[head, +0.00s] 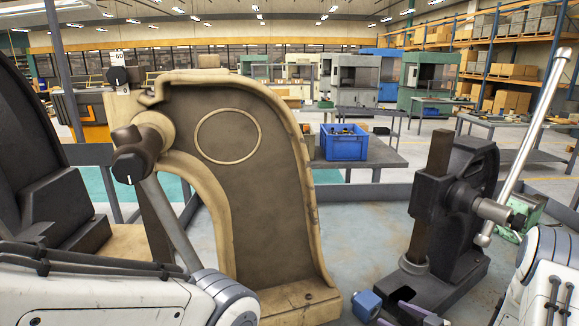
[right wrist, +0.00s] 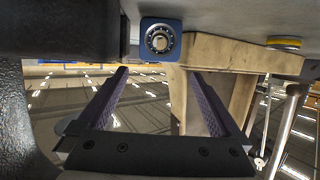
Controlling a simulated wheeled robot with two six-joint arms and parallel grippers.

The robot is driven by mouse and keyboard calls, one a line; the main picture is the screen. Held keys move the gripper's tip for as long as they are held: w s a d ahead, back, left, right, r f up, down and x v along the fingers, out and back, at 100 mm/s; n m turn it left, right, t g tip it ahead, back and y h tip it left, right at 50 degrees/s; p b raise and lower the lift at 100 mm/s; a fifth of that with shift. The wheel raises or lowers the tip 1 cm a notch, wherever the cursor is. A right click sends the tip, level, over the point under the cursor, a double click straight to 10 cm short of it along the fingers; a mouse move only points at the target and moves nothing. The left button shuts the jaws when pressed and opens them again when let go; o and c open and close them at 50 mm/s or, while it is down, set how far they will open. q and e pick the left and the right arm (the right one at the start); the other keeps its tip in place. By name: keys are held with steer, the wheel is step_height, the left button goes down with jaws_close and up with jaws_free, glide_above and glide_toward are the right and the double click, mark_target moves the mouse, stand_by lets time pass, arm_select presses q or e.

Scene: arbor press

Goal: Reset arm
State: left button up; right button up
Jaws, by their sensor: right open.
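A large beige arbor press (head: 260,175) stands left of centre in the head view; its grey lever (head: 172,215) slopes down from a dark knob at the hub, its lower end hidden behind my left arm. A smaller black arbor press (head: 475,195) stands at right, with an upright brown ram and a long silver lever (head: 530,125) tilted up to the right. My right gripper (head: 400,314), with purple finger pads, is low in front of the black press. In the right wrist view the gripper (right wrist: 158,72) is open and empty. My left gripper is out of view.
A blue block (head: 366,305) with a round bearing in its face (right wrist: 160,40) sits just beyond my right fingertips. A blue crate (head: 344,146) stands on a table behind. Bare grey bench (head: 365,225) lies between the presses. A green part (head: 530,210) is at right.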

mark_target(370, 300)
steer(key=shift+v, duration=0.85)
steer(key=shift+w+a, duration=0.1)
steer(key=shift+a, duration=0.15)
steer(key=p+x, duration=0.2)
steer(key=x, duration=0.3)
steer(key=p+x, duration=0.2)
steer(key=x, duration=0.3)
steer(key=shift+w+d+r, duration=0.1)
steer(key=shift+r, duration=0.15)
step_height(370, 300, up, 18)
steer(key=b, duration=0.4)
steer(key=shift+m+t+h, duration=0.5)
steer(key=shift+m+h, duration=0.2)
steer(key=shift+h, duration=0.1)
steer(key=s+a+f, duration=0.1)
steer(key=s+f, duration=0.3)
steer(key=f, duration=0.1)
steer(key=s+a+f, duration=0.2)
steer(key=s+f, duration=0.3)
steer(key=s+a+f, duration=0.2)
steer(key=s+f, duration=0.3)
steer(key=f, duration=0.1)
steer(key=shift+s+f, duration=0.1)
steer(key=shift+w+a+r+n+g+y, duration=0.1)
steer(key=shift+w+r+n+g+y, duration=0.2)
steer(key=shift+n+y, duration=0.2)
steer(key=shift+w+a+n+g+y, duration=0.1)
steer(key=shift+a+n+g+y, duration=0.15)
steer(key=shift+n+g+y, duration=0.85)
steer(key=shift+n+y, duration=0.2)
